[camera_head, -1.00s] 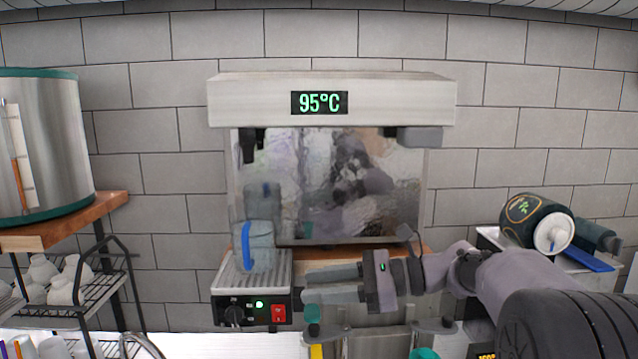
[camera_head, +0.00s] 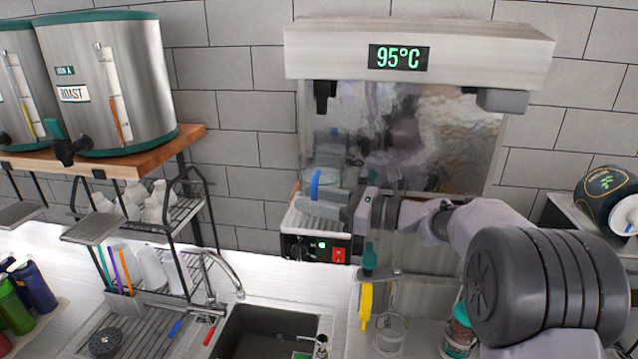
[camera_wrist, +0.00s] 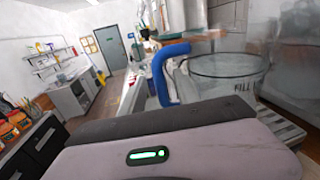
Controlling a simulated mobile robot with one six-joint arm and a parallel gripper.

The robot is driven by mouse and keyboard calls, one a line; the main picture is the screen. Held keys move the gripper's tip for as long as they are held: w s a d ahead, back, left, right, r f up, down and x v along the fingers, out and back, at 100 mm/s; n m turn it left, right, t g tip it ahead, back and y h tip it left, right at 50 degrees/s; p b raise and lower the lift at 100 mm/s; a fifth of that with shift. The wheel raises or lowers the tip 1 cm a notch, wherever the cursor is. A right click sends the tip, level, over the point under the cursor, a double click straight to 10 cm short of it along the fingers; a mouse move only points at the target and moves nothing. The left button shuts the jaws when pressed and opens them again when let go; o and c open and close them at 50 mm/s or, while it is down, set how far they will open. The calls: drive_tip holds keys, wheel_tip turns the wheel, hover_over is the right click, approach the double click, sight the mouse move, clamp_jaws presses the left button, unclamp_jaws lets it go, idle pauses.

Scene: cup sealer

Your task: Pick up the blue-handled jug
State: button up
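The jug (camera_head: 333,178) is clear, with a blue handle (camera_head: 315,184) on its left side. It stands on the drip tray of the 95°C machine. In the wrist view, the jug (camera_wrist: 225,70) is close at the right, with a "FILL" marking. Its blue handle (camera_wrist: 168,75) rises just beyond my gripper's dark edge (camera_wrist: 155,122). In the head view, my gripper (camera_head: 325,208) reaches left across the tray, in front of the jug and beside the lower handle. Its fingers overlap the tray and jug, so their gap and any contact with the handle are unclear.
The dispenser machine (camera_head: 420,55) overhangs the jug. A sink (camera_head: 265,330) with a curved faucet lies front left. A wire rack (camera_head: 180,215) with cups and steel urns (camera_head: 105,80) stands left. A small clear cup (camera_head: 390,332) is below my arm.

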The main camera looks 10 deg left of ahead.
drive_tip(key=shift+w+a, duration=0.1)
drive_tip(key=shift+a, duration=0.05)
drive_tip(key=shift+d, duration=0.2)
drive_tip(key=shift+c, duration=0.7)
clamp_jaws()
idle(0.4)
